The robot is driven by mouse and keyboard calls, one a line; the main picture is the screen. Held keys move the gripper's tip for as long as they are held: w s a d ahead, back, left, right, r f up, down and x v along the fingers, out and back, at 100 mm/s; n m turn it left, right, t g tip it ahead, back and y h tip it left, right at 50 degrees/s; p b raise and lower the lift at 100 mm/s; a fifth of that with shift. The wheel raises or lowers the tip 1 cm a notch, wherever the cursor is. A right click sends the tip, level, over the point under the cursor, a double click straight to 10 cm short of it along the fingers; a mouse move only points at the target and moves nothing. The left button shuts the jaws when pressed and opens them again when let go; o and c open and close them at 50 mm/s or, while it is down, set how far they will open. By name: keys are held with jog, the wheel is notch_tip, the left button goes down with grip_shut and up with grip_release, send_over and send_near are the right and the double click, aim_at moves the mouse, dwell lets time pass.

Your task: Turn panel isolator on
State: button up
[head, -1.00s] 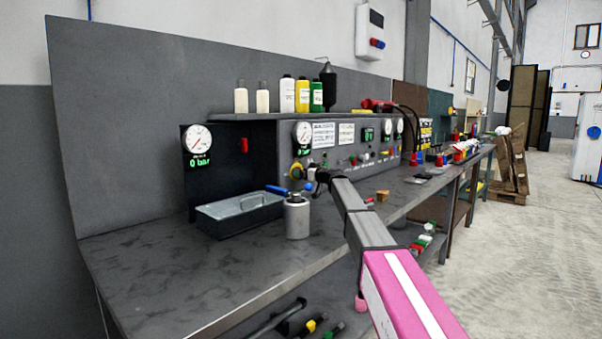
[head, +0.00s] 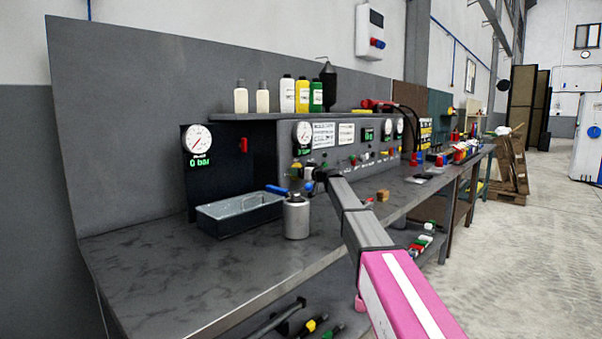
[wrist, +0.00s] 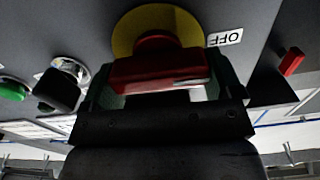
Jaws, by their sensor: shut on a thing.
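The panel isolator shows in the wrist view as a red bar-shaped handle (wrist: 158,74) on a round yellow plate (wrist: 186,27). A white OFF label (wrist: 225,37) sits at the right of the plate. My gripper (wrist: 160,88) has one dark green-grey finger at each end of the handle and is shut on it. The handle lies nearly level across the wrist picture. In the head view my gripper (head: 309,178) is at the left end of the grey control panel (head: 343,161), and it and the arm largely hide the isolator.
A green button (wrist: 13,89) and a black knob (wrist: 58,88) sit left of the handle in the wrist view; a red lever (wrist: 291,61) is to the right. In the head view, a grey canister (head: 297,217) with a blue handle and a metal tray (head: 240,212) stand close by.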

jog(key=m, duration=0.3)
jog(key=shift+w+d+m, duration=0.1)
jog(key=shift+m, duration=0.3)
jog(key=m, duration=0.4)
jog(key=shift+w+d+f+m, duration=0.1)
jog(key=shift+f+m, duration=0.05)
jog(key=shift+m, duration=0.15)
jog(key=m, duration=0.4)
jog(key=shift+w+d+f+m, duration=0.1)
jog(key=shift+f+m, duration=0.05)
jog(key=shift+m, duration=0.15)
jog(key=shift+f+m, duration=0.2)
jog(key=shift+m, duration=2)
jog(key=o, duration=0.7)
jog(key=shift+o, duration=0.2)
jog(key=shift+d, duration=0.15)
